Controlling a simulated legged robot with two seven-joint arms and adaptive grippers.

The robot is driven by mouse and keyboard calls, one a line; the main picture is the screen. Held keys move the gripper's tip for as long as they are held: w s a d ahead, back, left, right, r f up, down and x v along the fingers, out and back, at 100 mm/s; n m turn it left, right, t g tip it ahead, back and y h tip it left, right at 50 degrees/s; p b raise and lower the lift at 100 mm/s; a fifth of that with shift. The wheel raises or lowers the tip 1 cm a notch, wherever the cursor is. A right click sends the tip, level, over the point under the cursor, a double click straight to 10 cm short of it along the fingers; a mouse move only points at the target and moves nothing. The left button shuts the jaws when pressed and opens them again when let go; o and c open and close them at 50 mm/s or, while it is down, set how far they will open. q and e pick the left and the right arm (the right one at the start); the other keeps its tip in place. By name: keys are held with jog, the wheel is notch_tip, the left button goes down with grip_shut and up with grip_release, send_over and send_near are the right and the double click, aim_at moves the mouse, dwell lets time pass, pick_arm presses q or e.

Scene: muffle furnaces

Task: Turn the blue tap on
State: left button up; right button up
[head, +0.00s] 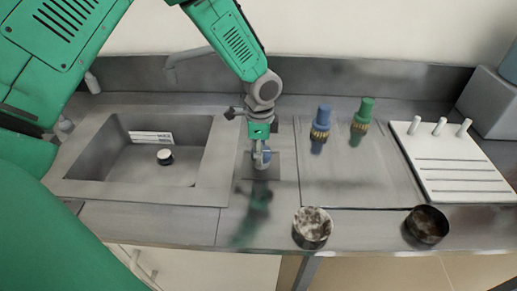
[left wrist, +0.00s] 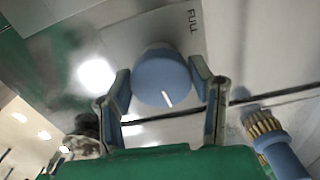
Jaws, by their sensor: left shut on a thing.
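The blue tap (left wrist: 160,75) is a round blue knob with a short white line on its face. In the left wrist view it sits on a grey plate (left wrist: 118,32) marked "FULL" near the upper right. The white line points down in that view, away from the word. My left gripper (head: 262,152) reaches down over the plate in the head view. Its two fingers sit on either side of the knob and are shut on it. In the head view the gripper partly hides the knob (head: 264,160). My right gripper is not in view.
A sink (head: 205,160) with a grey faucet (head: 188,54) lies left. Blue (head: 321,117) and green (head: 363,110) bottle-like fittings with brass collars stand right. Beyond is a white pegged board (head: 465,165).

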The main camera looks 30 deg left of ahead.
pick_arm(q)
jog(key=n, duration=0.1)
jog(key=n+p, duration=0.1)
jog(key=n, duration=0.1)
jog(key=shift+w+d+r+p, duration=0.3)
jog(key=shift+w, duration=0.05)
jog(key=shift+n+p, duration=0.5)
jog(key=shift+n, duration=0.7)
jog(key=shift+w, duration=0.1)
jog(key=o, duration=1.2)
jog(key=shift+c, duration=0.2)
jog(key=shift+f, duration=0.15)
